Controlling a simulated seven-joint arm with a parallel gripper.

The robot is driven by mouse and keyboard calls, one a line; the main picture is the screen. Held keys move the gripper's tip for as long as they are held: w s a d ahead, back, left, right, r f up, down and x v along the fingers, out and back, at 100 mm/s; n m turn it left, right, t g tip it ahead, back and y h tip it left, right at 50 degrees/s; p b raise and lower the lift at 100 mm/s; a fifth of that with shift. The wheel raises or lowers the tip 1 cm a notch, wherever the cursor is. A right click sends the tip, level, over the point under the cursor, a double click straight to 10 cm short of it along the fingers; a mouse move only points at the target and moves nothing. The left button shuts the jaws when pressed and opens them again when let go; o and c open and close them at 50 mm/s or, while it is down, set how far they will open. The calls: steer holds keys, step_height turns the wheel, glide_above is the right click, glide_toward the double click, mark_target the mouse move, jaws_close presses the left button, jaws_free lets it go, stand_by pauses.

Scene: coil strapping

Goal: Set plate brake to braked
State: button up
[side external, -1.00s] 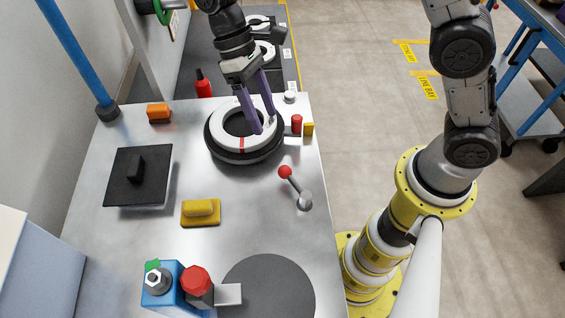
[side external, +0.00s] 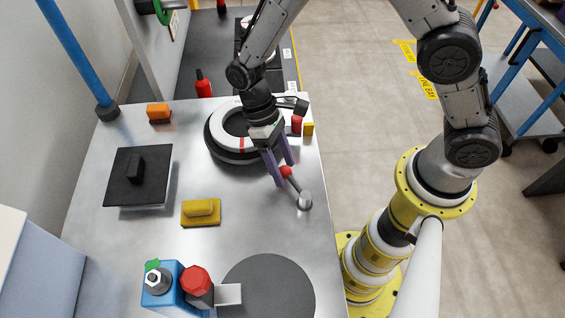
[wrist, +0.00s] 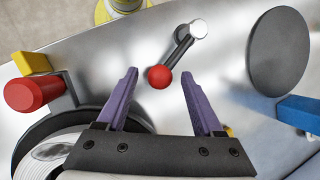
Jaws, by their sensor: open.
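The plate brake looks to be the grey lever with a red ball knob (side external: 286,171) on a round silver pivot (side external: 305,200), near the table's right edge. In the wrist view the red knob (wrist: 159,77) shows just beyond and between my fingertips, with the lever arm (wrist: 180,47) running up to its pivot. My gripper (side external: 284,174) is open with purple fingers beside the knob; in the wrist view its fingertips (wrist: 159,72) stand apart with nothing held. Whether the fingers touch the knob cannot be told.
A coil (side external: 225,146) on a dark round base lies behind my gripper. A red cylinder (side external: 296,124) and yellow block (side external: 308,129) stand at the right edge. A dark disc (side external: 270,287), a blue tool with a red knob (side external: 196,280) and a yellow block with handle (side external: 201,211) are nearer.

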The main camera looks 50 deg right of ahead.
jaws_close()
stand_by(0.4)
stand_by(1.1)
